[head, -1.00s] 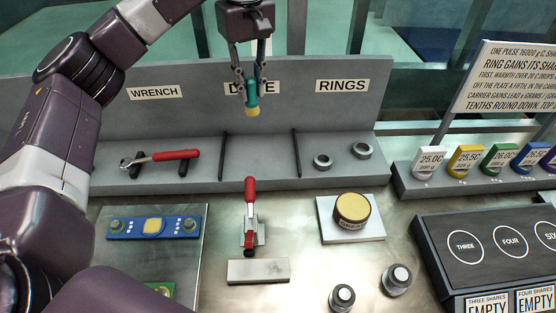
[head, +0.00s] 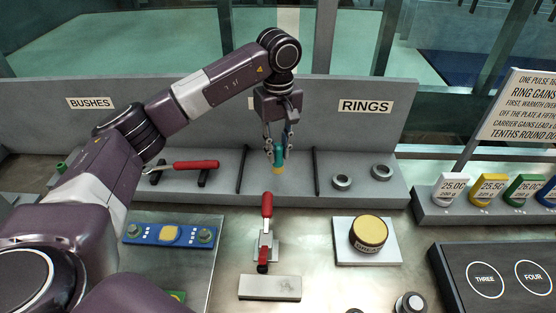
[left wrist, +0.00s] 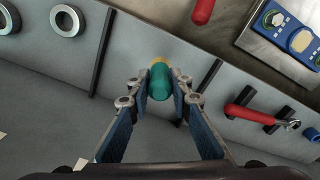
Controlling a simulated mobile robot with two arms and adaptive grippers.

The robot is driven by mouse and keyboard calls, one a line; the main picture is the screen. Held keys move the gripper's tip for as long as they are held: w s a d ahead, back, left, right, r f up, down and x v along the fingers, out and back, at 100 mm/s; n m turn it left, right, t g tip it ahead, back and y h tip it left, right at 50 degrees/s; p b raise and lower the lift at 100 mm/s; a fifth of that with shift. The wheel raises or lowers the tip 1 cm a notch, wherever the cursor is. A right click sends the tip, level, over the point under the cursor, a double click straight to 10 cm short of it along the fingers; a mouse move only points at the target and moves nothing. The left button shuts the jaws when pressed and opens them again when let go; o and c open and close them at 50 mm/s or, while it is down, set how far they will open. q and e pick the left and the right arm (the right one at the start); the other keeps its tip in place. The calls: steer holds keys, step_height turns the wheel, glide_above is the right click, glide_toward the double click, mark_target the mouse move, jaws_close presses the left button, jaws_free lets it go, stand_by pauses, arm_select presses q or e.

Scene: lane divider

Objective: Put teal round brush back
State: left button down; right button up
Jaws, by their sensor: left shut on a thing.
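The teal round brush (head: 279,157) has a yellow lower end and hangs upright in my left gripper (head: 278,149). My left gripper is shut on it, and the brush also shows between the fingers in the left wrist view (left wrist: 160,84). It is in front of the grey rack (head: 222,122), over the bay between two thin black dividers (head: 242,169) (head: 316,171). I cannot tell whether its yellow end touches the rack floor. The label behind the gripper is mostly hidden. My right gripper is not in view.
Left of the bay lies a red-handled wrench (head: 195,165). Right of it are two metal rings (head: 342,181) (head: 381,172) under the RINGS label (head: 366,106). In front stand a red-handled clamp (head: 266,215) and a yellow-topped round piece (head: 369,233) on a plate.

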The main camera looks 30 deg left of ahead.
mark_target(278, 163)
arm_select(q)
step_height(278, 163, down, 4)
steer(key=shift+r+p, duration=0.1)
steer(key=shift+p, duration=0.4)
steer(key=shift+f, duration=0.35)
steer(key=c, duration=2.2)
jaws_free()
steer(key=shift+f, duration=0.15)
steer(key=o, duration=0.5)
steer(key=shift+c, duration=0.2)
